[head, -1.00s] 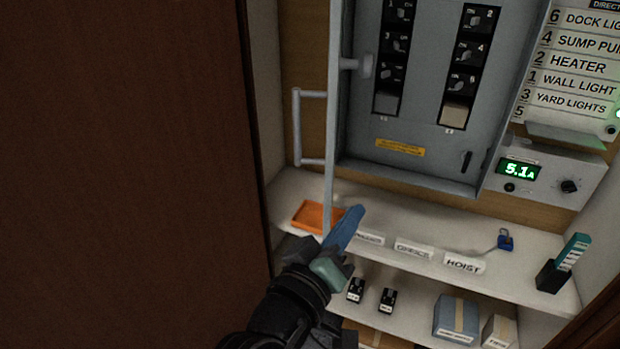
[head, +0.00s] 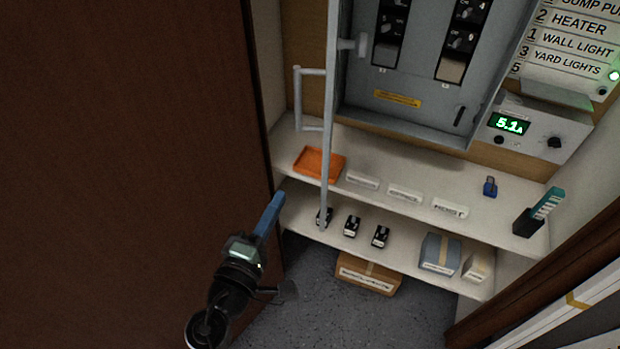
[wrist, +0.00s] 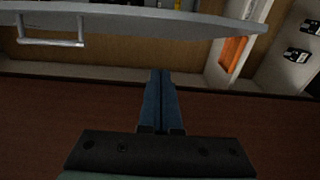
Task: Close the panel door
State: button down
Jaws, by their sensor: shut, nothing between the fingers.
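The grey panel door (head: 332,130) stands swung open, seen nearly edge-on at the left side of the grey breaker panel (head: 400,118) in the head view. Its bar handle (head: 298,100) sticks out to the left. In the wrist view the door (wrist: 170,22) crosses the top, with its handle (wrist: 50,42) at upper left.
Below the panel a white shelf holds an orange tray (head: 319,163), label plates, a blue padlock (head: 490,186) and a teal-topped holder (head: 540,212). A lower shelf holds small breakers and boxes. A large brown surface (head: 120,170) fills the left.

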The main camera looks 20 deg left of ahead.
jog(key=w+d+p, duration=0.2)
jog(key=w+d, duration=0.1)
jog(key=w, duration=0.4)
jog(key=shift+d, duration=0.4)
